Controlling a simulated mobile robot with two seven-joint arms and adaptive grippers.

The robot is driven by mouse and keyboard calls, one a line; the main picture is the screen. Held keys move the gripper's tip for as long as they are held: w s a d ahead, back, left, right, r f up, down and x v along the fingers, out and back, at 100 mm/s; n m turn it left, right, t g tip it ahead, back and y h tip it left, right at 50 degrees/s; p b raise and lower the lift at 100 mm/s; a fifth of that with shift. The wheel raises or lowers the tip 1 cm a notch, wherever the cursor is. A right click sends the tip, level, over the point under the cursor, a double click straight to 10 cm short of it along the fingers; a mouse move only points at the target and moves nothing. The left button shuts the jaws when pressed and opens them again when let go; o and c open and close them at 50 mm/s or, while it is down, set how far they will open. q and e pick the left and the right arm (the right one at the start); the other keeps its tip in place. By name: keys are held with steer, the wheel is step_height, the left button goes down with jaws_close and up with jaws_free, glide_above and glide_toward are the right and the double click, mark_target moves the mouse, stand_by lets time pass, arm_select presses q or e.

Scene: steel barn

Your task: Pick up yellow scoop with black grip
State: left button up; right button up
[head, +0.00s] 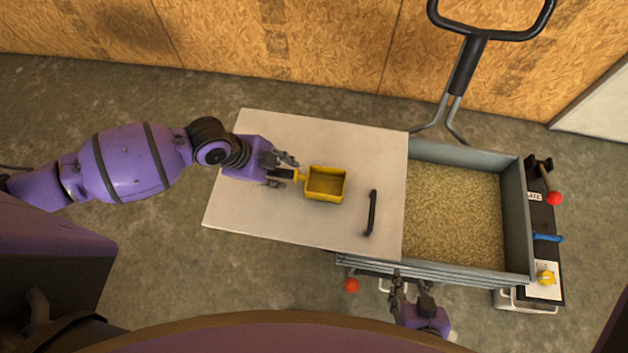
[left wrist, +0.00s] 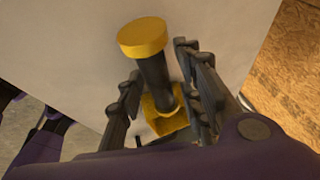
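The yellow scoop (head: 326,184) lies on the pale lid panel (head: 290,231), its square bowl pointing right and its grip pointing left toward my left gripper. My left gripper (head: 291,168) is open, with its fingers around the grip end. In the left wrist view the scoop's black grip (left wrist: 155,73) with its yellow end cap stands between the two spread fingers of my left gripper (left wrist: 160,95). A gap shows on the right side; contact is not clear. My right gripper (head: 411,283) is at the front edge of the bin, its fingers apart and empty.
A grey metal bin (head: 515,215) filled with grain stands right of the lid panel. A black handle (head: 371,212) rises from the panel, right of the scoop. A black push handle (head: 468,66) stands behind.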

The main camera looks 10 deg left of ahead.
arm_select(q)
steer(key=c, duration=0.5)
jaws_close()
steer(key=shift+r, duration=0.55)
step_height(320, 180, up, 2)
steer(key=shift+s+r, duration=0.1)
steer(key=shift+r, duration=0.15)
steer(key=s+r+p, duration=0.1)
steer(key=s+r, duration=0.8)
steer(key=s, duration=0.4)
steer(key=shift+s+d+r, duration=0.2)
steer(key=shift+s+d, duration=0.2)
steer(key=shift+d, duration=0.05)
arm_select(e)
steer(key=shift+s+r, duration=0.2)
steer(key=shift+r, duration=0.4)
